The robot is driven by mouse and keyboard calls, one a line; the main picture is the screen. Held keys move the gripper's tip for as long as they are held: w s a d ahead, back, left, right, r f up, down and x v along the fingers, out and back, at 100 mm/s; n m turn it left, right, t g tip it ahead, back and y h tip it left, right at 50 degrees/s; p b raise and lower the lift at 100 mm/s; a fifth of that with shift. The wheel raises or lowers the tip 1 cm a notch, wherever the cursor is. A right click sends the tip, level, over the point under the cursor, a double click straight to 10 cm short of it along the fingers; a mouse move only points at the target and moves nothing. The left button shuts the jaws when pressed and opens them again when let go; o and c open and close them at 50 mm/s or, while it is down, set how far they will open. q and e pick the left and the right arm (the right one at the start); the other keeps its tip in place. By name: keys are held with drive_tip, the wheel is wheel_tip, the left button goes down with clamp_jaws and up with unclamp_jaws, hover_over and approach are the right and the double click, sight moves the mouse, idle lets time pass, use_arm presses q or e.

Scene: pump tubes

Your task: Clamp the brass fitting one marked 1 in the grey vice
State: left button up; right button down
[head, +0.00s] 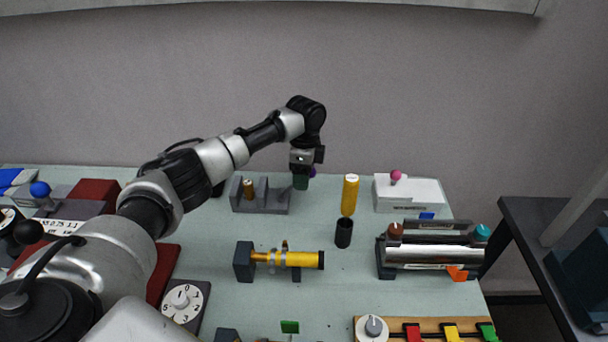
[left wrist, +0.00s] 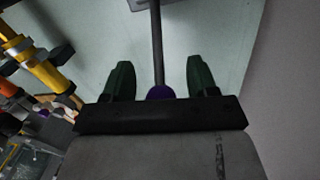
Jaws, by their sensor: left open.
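The grey vice (head: 275,208) stands near the back of the table. A small brass fitting (head: 248,188) stands upright in it, at the left between upright grey blocks. I cannot read a mark on it, nor tell whether the jaws touch it. My left gripper (head: 301,184) points down just right of the vice, with green fingers. It is open. A purple knob (head: 312,171) shows beside it. In the left wrist view the purple knob (left wrist: 160,92) and its dark rod (left wrist: 157,45) lie between the spread fingers (left wrist: 160,80). My right gripper is out of view.
Right of the vice stand a yellow cylinder (head: 350,195), a black cup (head: 343,234) and a white box (head: 425,195). A yellow tube assembly (head: 305,260) lies in front, a silver cylinder (head: 430,256) at right. The table between vice and tube is clear.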

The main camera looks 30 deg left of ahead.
use_arm(q)
drive_tip(key=shift+s+f, duration=0.1)
drive_tip(key=shift+f, duration=0.3)
drive_tip(key=shift+c, duration=0.4)
clamp_jaws()
drive_tip(key=shift+r, duration=0.1)
